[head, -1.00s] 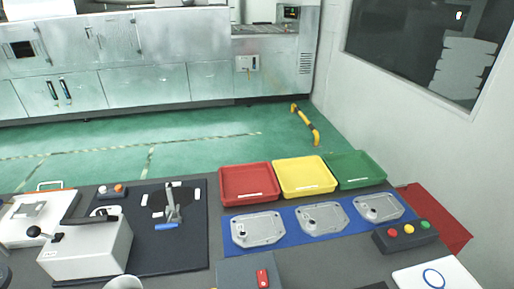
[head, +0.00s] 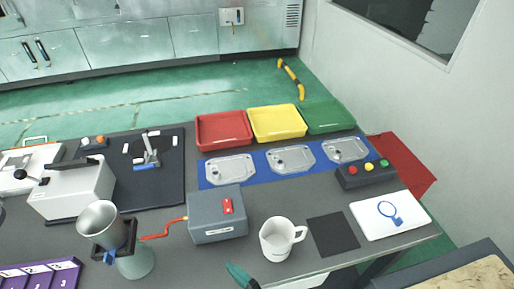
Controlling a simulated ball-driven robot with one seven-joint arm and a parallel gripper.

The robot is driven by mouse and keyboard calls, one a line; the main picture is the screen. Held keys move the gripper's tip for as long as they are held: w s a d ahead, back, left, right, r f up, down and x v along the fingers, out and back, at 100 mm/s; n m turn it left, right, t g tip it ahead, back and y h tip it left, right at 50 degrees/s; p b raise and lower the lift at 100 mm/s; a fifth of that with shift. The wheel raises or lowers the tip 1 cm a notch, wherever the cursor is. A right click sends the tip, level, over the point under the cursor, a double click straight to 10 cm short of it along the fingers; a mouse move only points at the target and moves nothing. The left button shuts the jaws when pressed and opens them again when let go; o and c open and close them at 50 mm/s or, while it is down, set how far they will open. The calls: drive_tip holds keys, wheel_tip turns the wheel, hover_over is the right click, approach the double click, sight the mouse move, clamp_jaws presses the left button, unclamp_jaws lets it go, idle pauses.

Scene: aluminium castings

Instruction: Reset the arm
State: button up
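My gripper and arm are not recognisable in the head view. Whether the gripper is open or shut is hidden. The workbench (head: 275,200) fills the middle of the view. Three aluminium castings (head: 291,159) lie in a row on a blue mat (head: 257,163), behind a grey box with a red switch (head: 216,213).
Red (head: 223,132), yellow (head: 277,123) and green trays (head: 328,115) stand at the back. A white mug (head: 278,240), a black pad (head: 332,234), a metal cup in a stand (head: 100,222) and a button box (head: 361,174) occupy the bench.

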drive_tip(key=w+d+f+m+g+h, duration=0.1)
drive_tip(key=d+f+m+h, duration=0.2)
drive_tip(key=d+f, duration=0.5)
drive_tip(key=w+d+f+m+g+h, duration=0.15)
drive_tip(key=d+f+h, duration=0.25)
drive_tip(key=d, duration=0.9)
drive_tip(key=s+d+f+m+g+h, duration=0.1)
drive_tip(key=s+d+f+m+g, duration=0.4)
drive_tip(key=s+d, duration=0.6)
wheel_tip(320, 180, down, 2)
drive_tip(key=d, duration=0.2)
drive_tip(key=shift+s+d+f, duration=0.15)
drive_tip(key=shift+s+d, duration=0.05)
drive_tip(key=shift+d, duration=0.15)
